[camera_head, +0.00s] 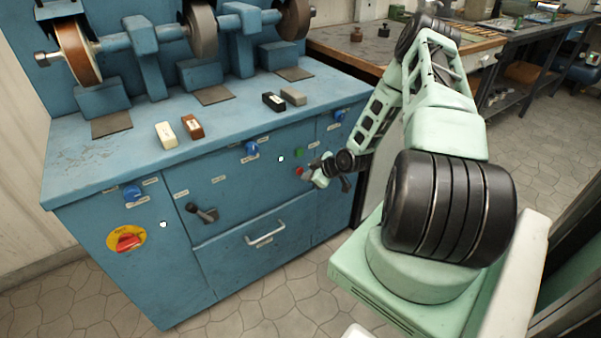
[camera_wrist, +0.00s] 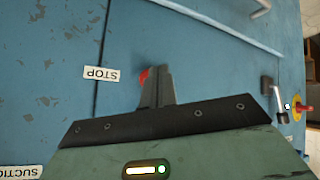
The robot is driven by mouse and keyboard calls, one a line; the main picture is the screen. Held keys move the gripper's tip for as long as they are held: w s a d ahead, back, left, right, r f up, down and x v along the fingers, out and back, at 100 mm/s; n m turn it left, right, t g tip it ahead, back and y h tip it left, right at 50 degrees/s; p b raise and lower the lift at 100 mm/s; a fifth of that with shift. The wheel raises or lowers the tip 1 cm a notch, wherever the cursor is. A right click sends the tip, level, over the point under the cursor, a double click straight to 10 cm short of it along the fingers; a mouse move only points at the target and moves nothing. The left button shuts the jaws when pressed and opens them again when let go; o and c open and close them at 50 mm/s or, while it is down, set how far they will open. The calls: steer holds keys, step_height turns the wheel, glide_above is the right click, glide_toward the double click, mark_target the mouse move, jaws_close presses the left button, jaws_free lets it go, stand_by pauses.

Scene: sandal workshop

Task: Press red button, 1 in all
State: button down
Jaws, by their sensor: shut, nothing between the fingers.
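The red button (camera_head: 299,171) is a small red spot on the front of the blue machine, below a green button. My gripper (camera_head: 308,175) is at the machine front, right by the red button. In the wrist view my gripper (camera_wrist: 159,70) is shut and empty, its tips overlapping the button's edge. I cannot tell whether they touch it.
The green button (camera_head: 299,153) sits just above. Wax-like bars (camera_head: 166,134) lie on the blue machine top (camera_head: 80,165). The tiled floor in front is clear.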

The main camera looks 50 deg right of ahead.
steer(key=shift+w, duration=0.15)
steer(key=shift+w+d, duration=0.15)
steer(key=shift+w, duration=0.15)
steer(key=shift+w, duration=0.45)
stand_by(0.6)
steer(key=shift+s, duration=0.85)
steer(key=s, duration=0.2)
steer(key=s+a, duration=0.1)
steer(key=s, duration=0.2)
steer(key=shift+a+p, duration=0.2)
steer(key=shift+p, duration=0.15)
stand_by(0.9)
